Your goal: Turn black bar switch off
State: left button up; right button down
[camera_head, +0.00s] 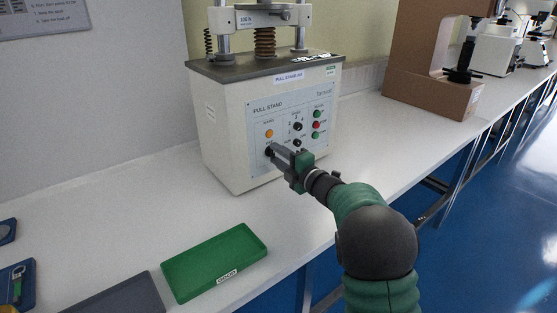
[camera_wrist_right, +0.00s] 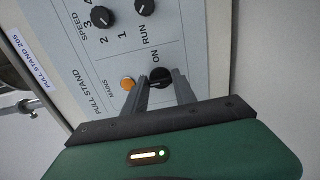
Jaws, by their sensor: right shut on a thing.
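The pull stand (camera_head: 228,130) is a white machine with a grey control panel, on the white bench. The black bar switch (camera_wrist_right: 158,74) is a round black knob low on the panel, below the orange mains lamp (camera_head: 269,133). An ON label is printed beside it in the wrist view. My right gripper (camera_head: 271,149) reaches the panel from the right, and its fingers are shut on the switch, one on each side. The fingers partly hide the switch, so its exact angle is hard to tell. My left gripper is not in view.
Black speed and run knobs (camera_wrist_right: 102,17) sit close to the switch. Green and red buttons (camera_head: 316,125) are at the panel's right. A green tray (camera_head: 214,262) lies on the bench in front. A brown machine (camera_head: 425,85) stands farther right.

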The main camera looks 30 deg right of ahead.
jog(key=shift+a+f, duration=0.25)
jog(key=shift+f, duration=0.15)
jog(key=c, duration=1.2)
grip_release()
jog(key=shift+o, duration=1)
jog(key=shift+r, duration=0.2)
jog(key=shift+s+d, duration=0.1)
jog(key=shift+s, duration=0.05)
jog(key=s+d+p, duration=0.1)
jog(key=s+p, duration=0.1)
jog(key=s, duration=1.4)
jog(key=shift+s+d, duration=0.15)
jog(key=shift+s, duration=0.1)
